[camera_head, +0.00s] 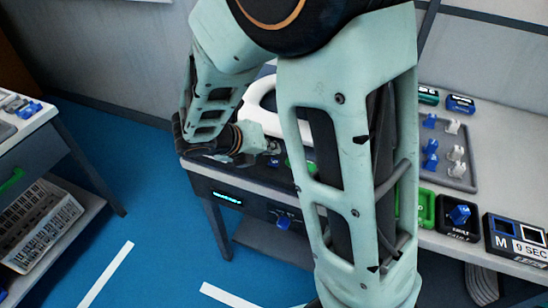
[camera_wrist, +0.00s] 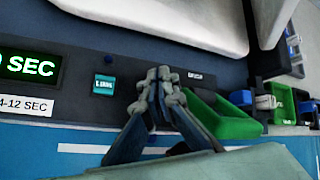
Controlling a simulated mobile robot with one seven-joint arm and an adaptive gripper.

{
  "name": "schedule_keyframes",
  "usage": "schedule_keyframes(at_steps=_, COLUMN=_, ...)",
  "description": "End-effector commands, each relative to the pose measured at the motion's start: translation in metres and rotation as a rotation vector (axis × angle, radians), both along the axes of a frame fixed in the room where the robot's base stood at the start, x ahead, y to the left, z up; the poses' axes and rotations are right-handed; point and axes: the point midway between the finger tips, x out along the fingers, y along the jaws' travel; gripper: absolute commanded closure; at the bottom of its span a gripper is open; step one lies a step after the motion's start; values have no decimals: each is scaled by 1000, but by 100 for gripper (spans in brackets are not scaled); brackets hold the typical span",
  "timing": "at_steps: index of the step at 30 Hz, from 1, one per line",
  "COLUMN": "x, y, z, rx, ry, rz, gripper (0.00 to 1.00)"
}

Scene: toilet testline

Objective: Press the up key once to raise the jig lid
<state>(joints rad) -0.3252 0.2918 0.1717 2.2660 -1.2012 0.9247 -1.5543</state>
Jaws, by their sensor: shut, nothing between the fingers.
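My gripper (camera_wrist: 157,78) is shut and empty, its fingertips together over the dark panel (camera_wrist: 75,60) in the wrist view. A small teal key (camera_wrist: 103,84) with unclear lettering sits on the panel, left of the fingertips. The fingertips cover part of the panel, and a small unclear label (camera_wrist: 195,76) shows to their right. I cannot tell which key is the up key, or whether the fingertips touch anything. In the head view my gripper (camera_head: 272,150) is partly hidden by my arm. A white rounded part (camera_head: 262,95), perhaps the jig's, shows behind the arm.
A green bin (camera_wrist: 222,120) stands right of the fingers, with blue and white parts (camera_wrist: 265,102) beyond. A green display (camera_wrist: 28,66) is at the left. In the head view a grey tray (camera_head: 470,172) with several fittings lies on the bench at right. Blue floor is clear in front.

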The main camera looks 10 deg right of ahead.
Motion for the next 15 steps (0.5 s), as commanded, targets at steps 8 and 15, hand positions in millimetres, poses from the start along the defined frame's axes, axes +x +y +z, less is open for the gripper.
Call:
schedule_keyframes(at_steps=8, x=0, y=0, z=33, rx=0, ry=0, rz=0, gripper=100)
schedule_keyframes(at_steps=15, x=0, y=0, z=34, rx=0, ry=0, rz=0, gripper=100)
